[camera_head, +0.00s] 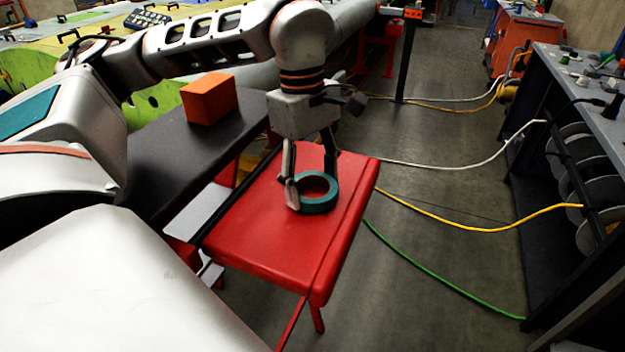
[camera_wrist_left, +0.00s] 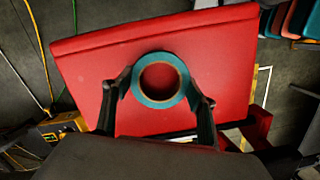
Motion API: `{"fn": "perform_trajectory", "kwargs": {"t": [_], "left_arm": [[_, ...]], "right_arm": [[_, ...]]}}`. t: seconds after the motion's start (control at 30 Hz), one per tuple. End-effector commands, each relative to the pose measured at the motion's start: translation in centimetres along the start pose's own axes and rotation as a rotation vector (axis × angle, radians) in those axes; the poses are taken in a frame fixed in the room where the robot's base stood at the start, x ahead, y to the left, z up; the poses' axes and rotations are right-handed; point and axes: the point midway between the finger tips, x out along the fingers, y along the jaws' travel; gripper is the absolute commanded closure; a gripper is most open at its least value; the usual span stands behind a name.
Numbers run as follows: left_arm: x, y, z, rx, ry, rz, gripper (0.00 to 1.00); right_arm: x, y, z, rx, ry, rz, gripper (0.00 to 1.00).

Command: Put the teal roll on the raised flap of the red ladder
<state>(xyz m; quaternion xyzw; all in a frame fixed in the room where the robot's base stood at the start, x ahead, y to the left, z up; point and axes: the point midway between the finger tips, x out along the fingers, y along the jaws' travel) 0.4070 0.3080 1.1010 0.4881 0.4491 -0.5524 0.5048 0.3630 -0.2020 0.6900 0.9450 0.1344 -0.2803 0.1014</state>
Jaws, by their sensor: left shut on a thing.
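The teal roll (camera_head: 318,205) is a ring of tape lying flat at the red flap in the head view. The raised flap of the red ladder (camera_head: 262,245) is a flat red panel under it. My left gripper (camera_head: 311,197) points down with its fingers on the roll. In the left wrist view the teal roll (camera_wrist_left: 160,98) sits between the two fingers (camera_wrist_left: 160,92), over the red flap (camera_wrist_left: 215,50). I cannot tell whether the roll touches the flap or hangs just above it. My right gripper is not in view.
A black bench top (camera_head: 165,160) with an orange box (camera_head: 209,98) stands left of the flap. A workbench (camera_head: 590,95) with cable reels is at the right. Yellow, white and green cables (camera_head: 440,275) cross the floor. The flap's near part is clear.

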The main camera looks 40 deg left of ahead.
Motion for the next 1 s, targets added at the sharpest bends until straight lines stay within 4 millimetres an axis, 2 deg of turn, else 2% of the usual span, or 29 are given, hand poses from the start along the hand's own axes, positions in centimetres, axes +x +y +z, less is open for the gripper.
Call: {"fn": "perform_trajectory", "kwargs": {"t": [0.03,0.07,0.1,0.13,0.43,0.57,0.67,1.0], "left_arm": [[0.2,0.0,0.0,0.000,0.000,-0.001,0.65],[0.2,0.0,0.0,0.000,0.000,0.000,0.40],[0.2,0.0,0.0,0.000,0.000,0.000,0.30],[0.2,0.0,0.0,0.000,0.000,0.000,0.26],[0.1,0.0,0.0,0.000,0.000,0.000,0.26],[-0.5,0.1,0.0,0.000,0.000,0.002,0.26],[-1.8,0.1,0.0,0.000,0.000,0.003,0.26],[-8.7,0.1,0.1,0.000,0.000,0.005,0.26]], "right_arm": [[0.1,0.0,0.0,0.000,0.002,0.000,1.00],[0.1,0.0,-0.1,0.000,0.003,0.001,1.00],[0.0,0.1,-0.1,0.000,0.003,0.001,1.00],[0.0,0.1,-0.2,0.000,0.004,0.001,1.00],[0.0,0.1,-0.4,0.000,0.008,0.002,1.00],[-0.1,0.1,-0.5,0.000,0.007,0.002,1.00],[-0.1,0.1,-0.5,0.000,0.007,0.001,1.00],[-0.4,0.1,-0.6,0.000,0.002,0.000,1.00]]}}
